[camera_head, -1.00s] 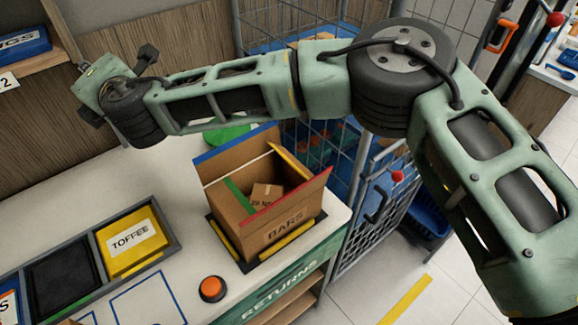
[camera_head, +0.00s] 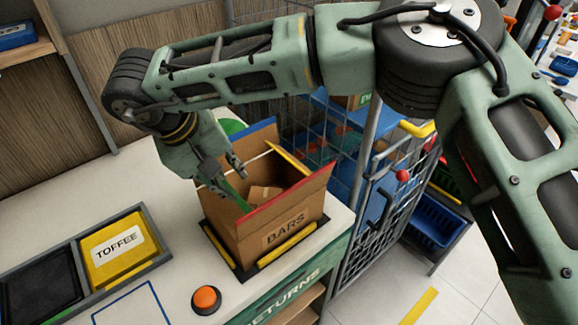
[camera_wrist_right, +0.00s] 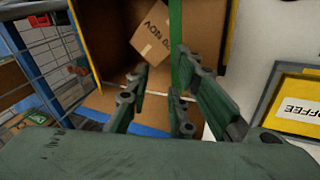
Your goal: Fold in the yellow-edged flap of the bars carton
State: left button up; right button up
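The bars carton (camera_head: 250,235) stands on the counter with its top open. Its yellow-edged flap (camera_head: 289,160) stands up at the back right and leans outward. The red-edged flap (camera_head: 285,193) is raised at the front. The blue-edged flap (camera_head: 262,137) is up at the back. The green-edged flap (camera_head: 236,192) is at the left, partly covered by my gripper. My right gripper (camera_head: 240,183) is open at the carton's left side, pointing down near the green edge; its spread fingers (camera_wrist_right: 161,88) show in the wrist view. My left gripper is not in view.
A small brown box (camera_head: 264,194) lies inside the carton. A wire cage (camera_head: 340,150) stands close behind and right. An orange button (camera_head: 206,299) is in front, and a yellow TOFFEE bin (camera_head: 118,262) is at left.

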aim_at(291, 159)
jog(key=w+d+h+b, duration=0.1)
jog(key=d, duration=0.1)
jog(key=w+d+r+n+t+h+b, duration=0.1)
jog(key=d, duration=0.2)
jog(key=w+d+n+t+h+b, duration=0.1)
jog(key=d+h+b, duration=0.1)
jog(key=shift+w+d+r, duration=0.25)
jog(key=shift+w+r, duration=0.05)
jog(key=shift+r, duration=0.05)
jog(key=p+x, duration=0.1)
jog(key=x, duration=0.6)
jog(key=shift+w+d+f, duration=0.1)
jog(key=shift+d, duration=0.05)
jog(key=shift+c, duration=0.5)
grip_shut()
